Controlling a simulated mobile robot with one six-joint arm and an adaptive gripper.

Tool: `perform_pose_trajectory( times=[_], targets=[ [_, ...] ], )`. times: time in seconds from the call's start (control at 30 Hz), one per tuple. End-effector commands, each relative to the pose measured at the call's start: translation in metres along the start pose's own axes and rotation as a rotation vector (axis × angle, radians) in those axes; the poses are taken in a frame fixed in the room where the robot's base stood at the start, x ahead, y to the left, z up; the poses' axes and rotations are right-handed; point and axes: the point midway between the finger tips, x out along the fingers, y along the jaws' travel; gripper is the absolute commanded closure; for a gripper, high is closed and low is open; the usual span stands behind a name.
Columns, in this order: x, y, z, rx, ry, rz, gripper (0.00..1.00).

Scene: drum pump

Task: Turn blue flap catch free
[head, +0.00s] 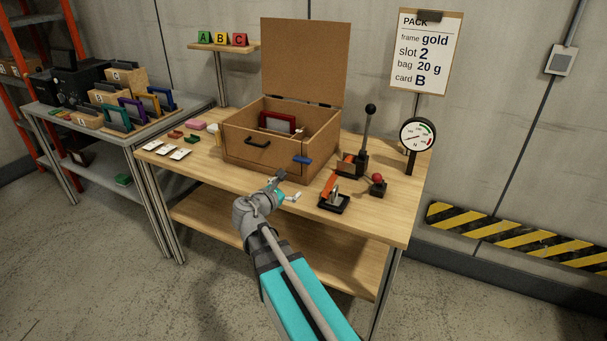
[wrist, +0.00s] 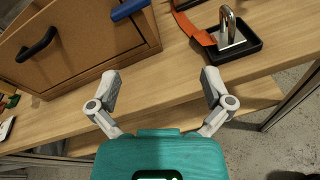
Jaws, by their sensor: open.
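The blue flap catch (head: 302,159) sits at the upper right of the front of the wooden box (head: 232,157). It lies roughly level in the head view. In the wrist view the blue catch (wrist: 130,9) is at the top edge, partly cut off. The front flap carries a dark handle (head: 257,142) to the left of the catch. My gripper (head: 289,184) is open and empty, in front of and below the catch, apart from it. In the wrist view my gripper's (wrist: 160,77) fingers are spread over the table's front edge.
The box lid (head: 305,62) stands open, and a red frame (head: 277,122) is inside. A padlock in a black tray (head: 334,203), an orange strap (head: 329,183), a black-knobbed lever (head: 368,130) and a gauge (head: 418,136) stand right of the box. White cards (head: 167,149) lie left.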

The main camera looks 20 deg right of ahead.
Motion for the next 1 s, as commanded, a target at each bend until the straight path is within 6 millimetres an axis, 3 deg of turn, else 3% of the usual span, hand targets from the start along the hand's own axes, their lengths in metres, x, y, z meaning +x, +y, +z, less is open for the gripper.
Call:
perform_pose_trajectory(
  times=[0.03, 0.3, 0.77, 1.0],
  targets=[
    [0.004, 0.004, -0.008, -0.071, -0.036, 0.029, 0.00],
    [0.004, 0.022, -0.004, -0.321, -0.163, 0.106, 0.00],
    [0.005, 0.024, -0.002, -0.343, -0.175, 0.110, 0.00],
    [0.016, 0.026, 0.000, -0.341, -0.175, 0.108, 0.00]
  ],
)
